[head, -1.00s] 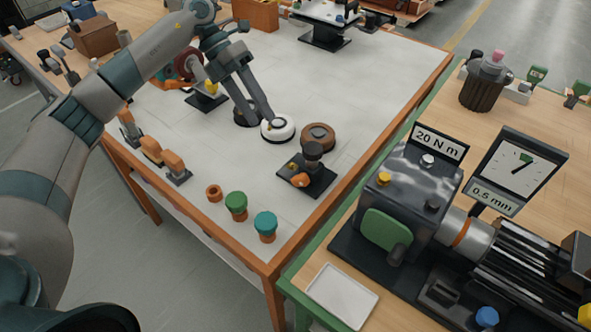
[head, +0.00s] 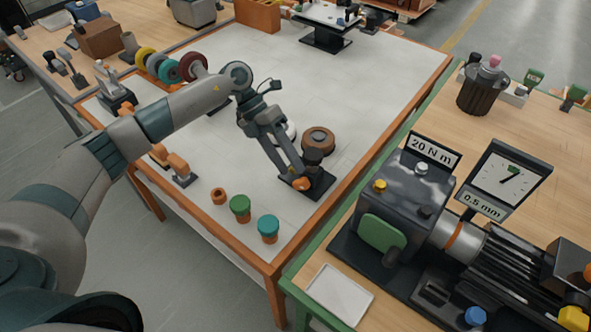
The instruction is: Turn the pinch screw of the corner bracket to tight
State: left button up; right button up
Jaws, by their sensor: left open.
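A small fixture with a black base plate (head: 311,190) and an orange knob (head: 301,184) stands near the front right of the white-topped table. It appears to be the corner bracket with its pinch screw, but it is too small to be sure. My left gripper (head: 291,173) reaches down over this fixture, fingers apart, with the tips at or just beside the orange knob. I cannot tell if they touch it. The fingers and wrist hide much of the fixture, including its dark upright part. My right gripper is not in view.
A brown round disc (head: 318,139) stands just behind the fixture, and a white disc (head: 288,130) is partly behind my gripper. Green (head: 240,205) and teal (head: 268,226) capped pieces stand in front. A machine (head: 405,195) with a dial (head: 507,176) stands right.

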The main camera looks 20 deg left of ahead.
aim_at(299, 181)
pick_arm(q)
jog(key=shift+p+x, duration=0.55)
jog(key=shift+x, duration=1.65)
jog(key=c, duration=0.8)
